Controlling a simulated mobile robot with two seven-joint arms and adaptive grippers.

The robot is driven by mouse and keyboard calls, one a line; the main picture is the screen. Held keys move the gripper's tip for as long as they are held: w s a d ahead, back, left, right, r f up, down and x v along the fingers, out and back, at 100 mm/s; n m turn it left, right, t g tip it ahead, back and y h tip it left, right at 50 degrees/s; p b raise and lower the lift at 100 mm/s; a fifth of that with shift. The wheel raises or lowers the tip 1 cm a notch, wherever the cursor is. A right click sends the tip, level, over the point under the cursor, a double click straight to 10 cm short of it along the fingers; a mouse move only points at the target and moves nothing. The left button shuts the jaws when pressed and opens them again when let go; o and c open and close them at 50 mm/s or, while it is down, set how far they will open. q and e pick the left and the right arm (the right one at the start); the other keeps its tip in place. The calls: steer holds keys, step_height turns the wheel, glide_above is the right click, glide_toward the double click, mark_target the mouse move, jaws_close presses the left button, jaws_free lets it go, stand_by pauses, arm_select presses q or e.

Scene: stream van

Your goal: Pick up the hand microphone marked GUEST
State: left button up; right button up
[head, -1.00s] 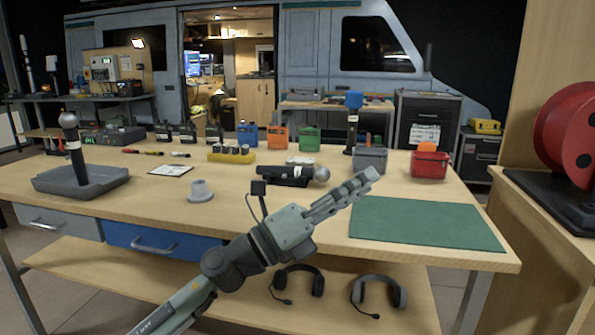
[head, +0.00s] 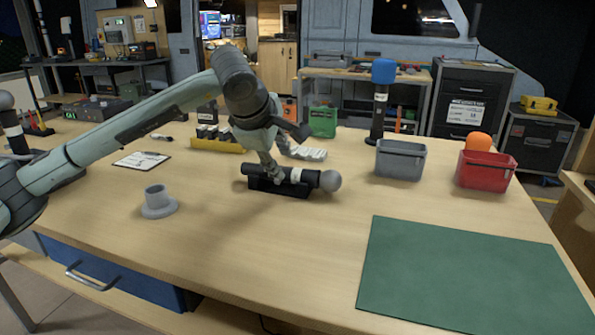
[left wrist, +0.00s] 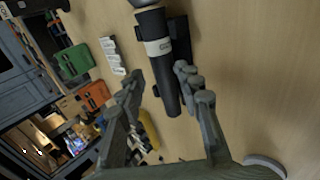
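A black hand microphone (head: 310,178) with a grey ball head and a white label band lies on its side in a low black cradle (head: 265,187); the label's words are too small to read. In the left wrist view the microphone (left wrist: 152,25) runs down between my finger tips. My left gripper (head: 275,172) points down over the microphone's body, its fingers open on either side of it. In the left wrist view the right finger is close beside the microphone and the left finger stands apart from it. My right gripper is not in view.
A blue-headed microphone (head: 380,105) stands upright behind a grey bin (head: 401,160). A red bin (head: 486,172) is to its right. A grey-headed microphone (head: 12,125) is at the left edge. A grey flanged piece (head: 158,203) and green mat (head: 470,275) lie in front.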

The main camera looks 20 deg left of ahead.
mark_target(289, 171)
arm_select(q)
steer(key=shift+w+f, duration=0.25)
steer(key=shift+f, duration=0.15)
steer(key=x, duration=0.3)
steer(key=shift+w+d+f+p, duration=0.1)
steer(key=shift+d+f+p, duration=0.25)
steer(key=shift+p, duration=0.05)
steer(key=shift+w+f, duration=0.45)
jaws_close()
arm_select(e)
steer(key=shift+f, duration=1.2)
